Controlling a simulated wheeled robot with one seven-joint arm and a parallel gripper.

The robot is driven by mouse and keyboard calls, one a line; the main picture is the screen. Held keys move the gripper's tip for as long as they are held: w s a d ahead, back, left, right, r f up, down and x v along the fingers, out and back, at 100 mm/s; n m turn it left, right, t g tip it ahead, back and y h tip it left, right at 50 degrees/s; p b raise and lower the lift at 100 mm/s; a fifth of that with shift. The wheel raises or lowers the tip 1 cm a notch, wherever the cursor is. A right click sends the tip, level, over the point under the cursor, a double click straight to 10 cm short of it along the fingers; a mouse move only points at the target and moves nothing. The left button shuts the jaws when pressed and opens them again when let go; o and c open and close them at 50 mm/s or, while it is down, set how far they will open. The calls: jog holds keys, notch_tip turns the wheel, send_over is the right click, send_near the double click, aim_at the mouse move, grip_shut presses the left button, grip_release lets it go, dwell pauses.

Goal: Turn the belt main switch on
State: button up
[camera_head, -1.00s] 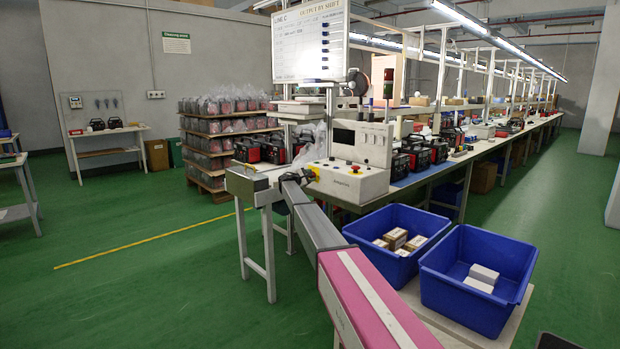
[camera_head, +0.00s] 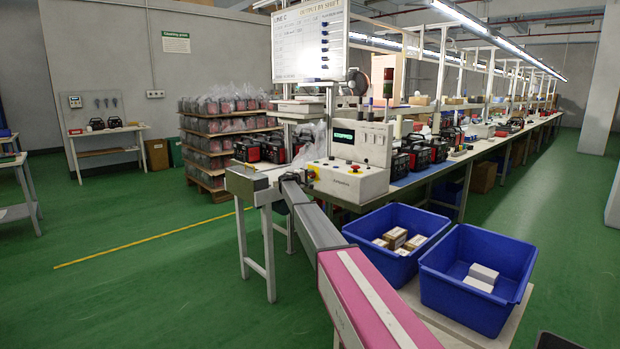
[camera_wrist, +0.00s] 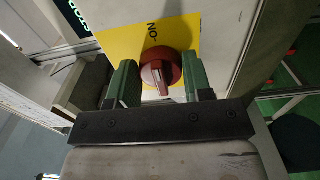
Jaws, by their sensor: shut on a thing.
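The main switch is a red rotary knob (camera_wrist: 161,68) on a yellow plate (camera_wrist: 115,42) in the wrist view. Lettering reading "ON", rotated in the picture, stands just above the knob. The knob's raised grip runs roughly upright in the picture, in line with that lettering. My gripper (camera_wrist: 161,82) has its two green-grey fingers on either side of the knob, shut on it. In the head view, the yellow plate (camera_head: 313,174) shows small at the left end of the white control box (camera_head: 350,182), with my arm (camera_head: 325,232) reaching to it.
A green-lit display (camera_head: 344,135) stands above the control box. A red button on yellow (camera_head: 355,168) is on the box's top. Two blue bins (camera_head: 478,292) stand at the right of my arm. Green floor is open on the left.

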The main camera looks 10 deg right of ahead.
dwell(0.4)
jog(key=o, duration=0.9)
jog(key=shift+s+a, duration=0.1)
jog(key=v, duration=1)
jog(key=shift+s+a, duration=0.2)
jog(key=shift+a, duration=0.05)
